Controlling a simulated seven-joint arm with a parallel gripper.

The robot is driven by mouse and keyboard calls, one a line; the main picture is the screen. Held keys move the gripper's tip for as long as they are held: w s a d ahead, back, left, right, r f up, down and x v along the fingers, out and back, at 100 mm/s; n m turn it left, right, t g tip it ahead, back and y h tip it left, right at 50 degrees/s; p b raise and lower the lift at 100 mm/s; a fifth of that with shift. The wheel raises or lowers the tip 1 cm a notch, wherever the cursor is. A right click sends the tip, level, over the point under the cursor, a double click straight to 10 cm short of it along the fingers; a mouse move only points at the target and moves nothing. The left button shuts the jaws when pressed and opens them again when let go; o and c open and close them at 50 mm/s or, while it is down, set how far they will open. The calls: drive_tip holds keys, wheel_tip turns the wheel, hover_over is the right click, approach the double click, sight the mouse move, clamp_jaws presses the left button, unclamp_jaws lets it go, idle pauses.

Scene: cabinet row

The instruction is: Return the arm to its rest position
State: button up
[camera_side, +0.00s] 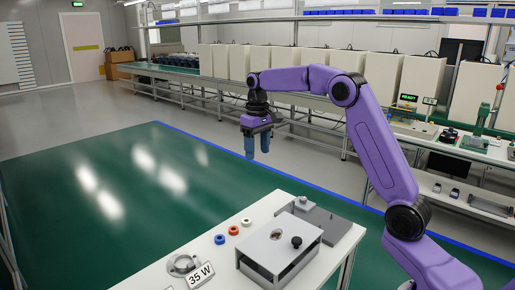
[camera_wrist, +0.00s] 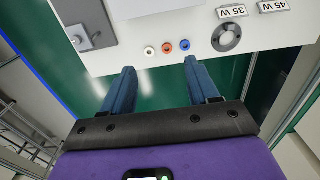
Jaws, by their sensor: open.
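My gripper (camera_side: 257,152) hangs from the end of my purple arm, pointing down, with two blue fingers. In the side view it is in the air, above and beyond the white workbench (camera_side: 135,283), with the green floor behind it. In the wrist view my gripper (camera_wrist: 159,66) has its fingers spread apart with nothing between them. The bench edge and the coloured rings show just past the fingertips. My gripper touches nothing that I can see.
On the bench are a grey metal box (camera_side: 262,250) with a black knob, white, red and blue rings (camera_side: 233,230), a round metal fitting (camera_side: 183,265) and a "35 W" label (camera_side: 201,275). A "45 W" label (camera_wrist: 273,6) shows in the wrist view. Cabinets (camera_side: 420,88) line the back.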

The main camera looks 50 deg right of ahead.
drive_tip(key=shift+a, duration=0.1)
drive_tip(key=s+a+f+n, duration=0.1)
drive_tip(key=s+a+n, duration=0.5)
drive_tip(key=s+a, duration=1.1)
drive_tip(key=s+d+f+n, duration=0.1)
drive_tip(key=s+f+n, duration=0.2)
drive_tip(key=s, duration=0.8)
drive_tip(key=s+d+f+n, duration=0.2)
drive_tip(key=s+f+n, duration=0.1)
drive_tip(key=s, duration=0.8)
drive_tip(key=shift+s+d+n, duration=0.2)
drive_tip(key=shift+s+n, duration=0.1)
